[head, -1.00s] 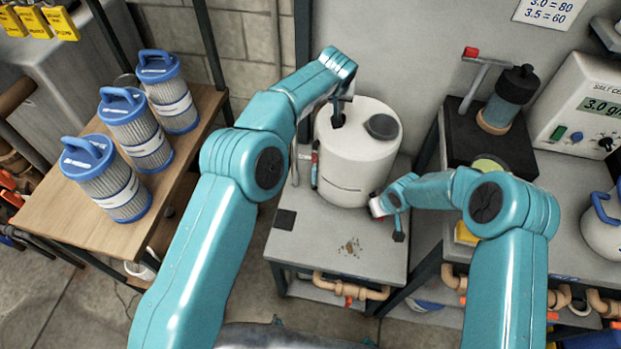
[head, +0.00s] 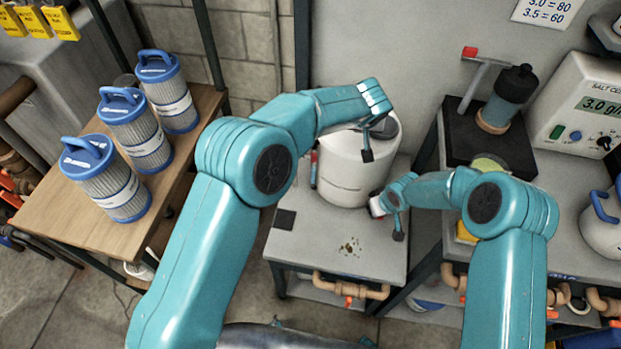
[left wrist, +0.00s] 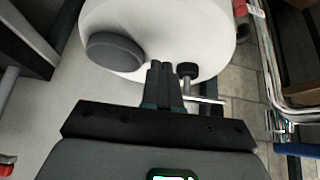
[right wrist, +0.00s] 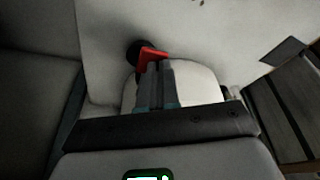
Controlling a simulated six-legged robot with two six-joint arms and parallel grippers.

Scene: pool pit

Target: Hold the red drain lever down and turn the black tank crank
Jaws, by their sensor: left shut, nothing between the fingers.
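The white tank (head: 340,170) stands on a grey bench, its grey cap (left wrist: 115,50) showing in the left wrist view. The black crank knob (left wrist: 187,70) is just right of my left fingertips in that view, with a thin metal rod (left wrist: 208,100) beside it. My left gripper (head: 367,155) is shut and empty, in front of the tank's upper part in the head view. My right gripper (head: 398,236) is low at the tank's front right. In the right wrist view its closed fingers overlap the red drain lever (right wrist: 152,55); contact is unclear. My left arm hides part of the tank top.
Blue-handled filter cartridges (head: 132,130) stand on a wooden table (head: 100,210) at left. A black block (head: 490,145) with a red-tipped tool and a salt meter (head: 585,110) are at right. The grey bench's front (head: 330,250) is mostly clear.

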